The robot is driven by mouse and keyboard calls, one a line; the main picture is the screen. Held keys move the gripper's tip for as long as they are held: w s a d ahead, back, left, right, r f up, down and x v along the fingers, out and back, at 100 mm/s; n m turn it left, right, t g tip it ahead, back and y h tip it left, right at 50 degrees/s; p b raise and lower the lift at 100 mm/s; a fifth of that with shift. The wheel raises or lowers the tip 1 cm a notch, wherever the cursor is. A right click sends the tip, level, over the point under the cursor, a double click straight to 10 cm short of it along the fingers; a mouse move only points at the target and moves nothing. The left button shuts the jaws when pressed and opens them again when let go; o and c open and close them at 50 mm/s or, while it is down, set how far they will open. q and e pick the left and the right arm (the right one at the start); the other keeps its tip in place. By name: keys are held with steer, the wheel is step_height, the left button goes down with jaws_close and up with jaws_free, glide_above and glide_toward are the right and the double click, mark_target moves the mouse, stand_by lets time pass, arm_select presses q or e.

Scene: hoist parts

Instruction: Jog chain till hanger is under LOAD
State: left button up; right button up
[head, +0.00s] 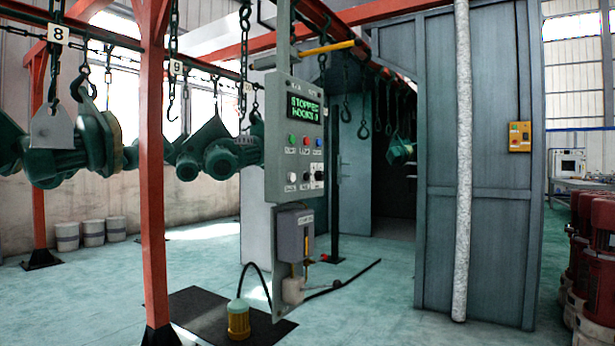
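A grey control panel (295,135) hangs in the middle of the head view. Its green display (304,107) reads "STOPPED" above "HOOKS" and a character too small to read surely. Below are a green button (292,139), a red button (305,141) and a blue button (318,141), then a white button (292,177) and dark knobs or switches. An overhead chain line carries hooks; number plates 8 (58,33) and 9 (177,68) show at left. Green motor-like parts (100,140) hang there. Empty hooks (363,130) hang behind the panel. I see no readable LOAD sign. Neither gripper is in view.
A red post (152,170) stands left of the panel. A grey booth (480,170) stands right, with red machines (597,250) beyond. Floor between is mostly clear.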

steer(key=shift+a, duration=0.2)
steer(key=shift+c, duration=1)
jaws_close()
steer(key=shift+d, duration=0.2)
